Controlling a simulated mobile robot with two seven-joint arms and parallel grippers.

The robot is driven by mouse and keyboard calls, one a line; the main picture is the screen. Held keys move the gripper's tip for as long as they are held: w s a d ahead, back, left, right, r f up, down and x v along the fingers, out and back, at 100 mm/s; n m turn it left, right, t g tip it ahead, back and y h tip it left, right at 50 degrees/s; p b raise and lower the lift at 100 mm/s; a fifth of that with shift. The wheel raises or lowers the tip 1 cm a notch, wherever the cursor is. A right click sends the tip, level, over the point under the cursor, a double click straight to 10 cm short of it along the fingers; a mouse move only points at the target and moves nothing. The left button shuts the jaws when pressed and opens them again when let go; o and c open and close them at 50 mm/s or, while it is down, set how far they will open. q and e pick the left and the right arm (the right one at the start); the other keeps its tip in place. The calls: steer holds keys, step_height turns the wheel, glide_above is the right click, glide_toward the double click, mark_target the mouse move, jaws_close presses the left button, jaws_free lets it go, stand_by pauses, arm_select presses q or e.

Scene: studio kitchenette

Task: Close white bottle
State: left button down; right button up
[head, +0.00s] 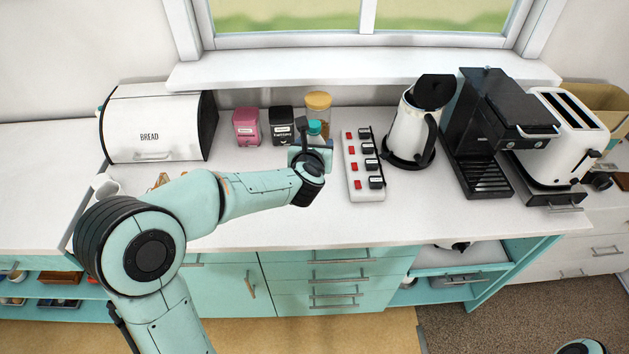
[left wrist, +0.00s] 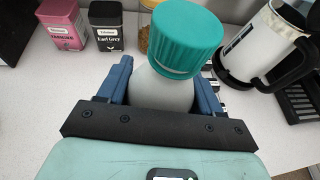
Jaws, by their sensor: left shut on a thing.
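The white bottle (left wrist: 160,92) stands between the two blue fingers of my left gripper (left wrist: 162,82) in the left wrist view. The gripper is shut on its body. A ribbed teal cap (left wrist: 187,36) sits over the top of the bottle. I cannot tell whether it is tight. In the head view my left gripper (head: 311,158) is above the counter, and the teal cap (head: 315,127) shows just behind it. The gripper hides most of the bottle there. My right gripper is not in view.
A power strip (head: 363,165) with red switches lies just right of the gripper. A kettle (head: 411,128), coffee machine (head: 480,135) and toaster (head: 560,130) stand further right. Pink (head: 246,126) and black (head: 281,125) tins and a jar (head: 318,101) stand behind. A bread box (head: 153,123) is left.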

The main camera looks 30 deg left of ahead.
arm_select(q)
steer(key=f, duration=0.4)
steer(key=f+b, duration=0.1)
steer(key=shift+s+f, duration=0.35)
steer(key=shift+f, duration=0.05)
steer(key=shift+w+f, duration=0.25)
steer(key=shift+f, duration=0.05)
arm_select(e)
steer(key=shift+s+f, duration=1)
arm_select(q)
steer(key=shift+s, duration=0.1)
steer(key=shift+f, duration=2.1)
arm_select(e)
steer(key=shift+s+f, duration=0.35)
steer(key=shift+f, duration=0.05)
arm_select(q)
steer(key=shift+b, duration=0.3)
